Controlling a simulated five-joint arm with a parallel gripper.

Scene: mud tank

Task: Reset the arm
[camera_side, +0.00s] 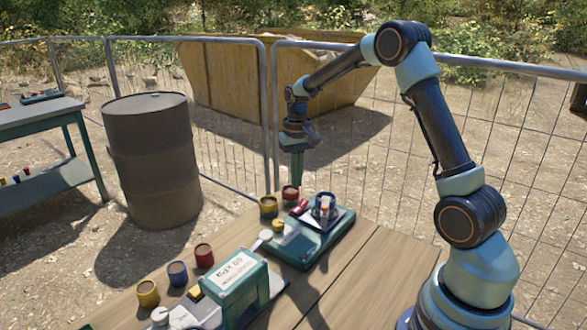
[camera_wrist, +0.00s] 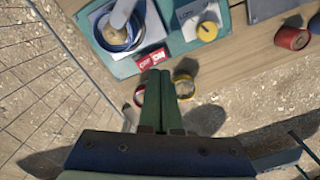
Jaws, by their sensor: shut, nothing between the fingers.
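My gripper (camera_side: 298,176) points straight down above the far edge of the wooden table (camera_side: 365,270) in the side view. Its two green fingers are shut together with nothing between them, and they also show in the wrist view (camera_wrist: 159,74). The fingertips are above and apart from a red cup (camera_side: 290,193) and a yellow cup (camera_side: 268,207) at the table's far end. In the wrist view the red cup (camera_wrist: 138,97) and yellow cup (camera_wrist: 184,80) lie on either side of the fingers, partly hidden.
A green labelled box (camera_side: 240,288) and several cups stand nearer the front. A mesh fence (camera_side: 400,140), a dark barrel (camera_side: 153,158) and a yellow skip (camera_side: 225,85) stand beyond the table.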

